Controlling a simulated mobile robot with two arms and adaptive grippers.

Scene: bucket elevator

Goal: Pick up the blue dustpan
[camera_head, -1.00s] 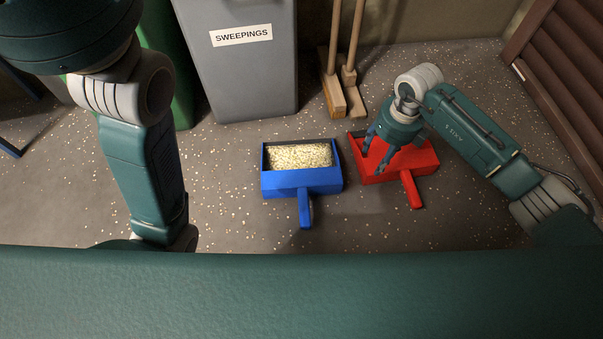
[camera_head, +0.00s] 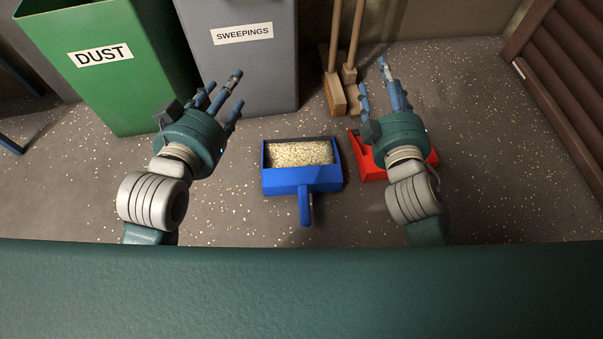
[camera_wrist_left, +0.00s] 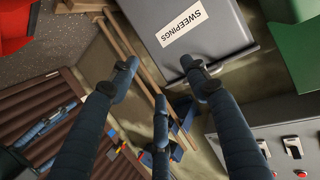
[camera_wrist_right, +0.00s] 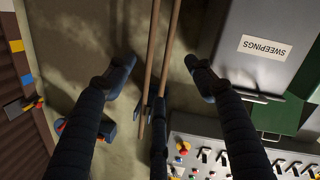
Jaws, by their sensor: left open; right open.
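The blue dustpan (camera_head: 303,180) lies on the floor in the middle of the head view, its handle (camera_head: 305,208) towards me. Its pan is filled with pale granular sweepings (camera_head: 300,153). My left gripper (camera_head: 222,98) is open and empty, to the left of the dustpan, with its fingers pointing away from me; its fingers also show in the left wrist view (camera_wrist_left: 160,85). My right gripper (camera_head: 384,88) is open and empty to the right, in front of the red dustpan (camera_head: 432,158) and partly hiding it. Its spread fingers show in the right wrist view (camera_wrist_right: 155,80).
A green bin (camera_head: 125,95) marked DUST and a grey bin (camera_head: 245,75) marked SWEEPINGS stand at the back left. Brooms (camera_head: 338,95) lean behind the dustpans. A brown slatted panel (camera_head: 570,80) is at the right. The floor around the blue dustpan's handle is clear.

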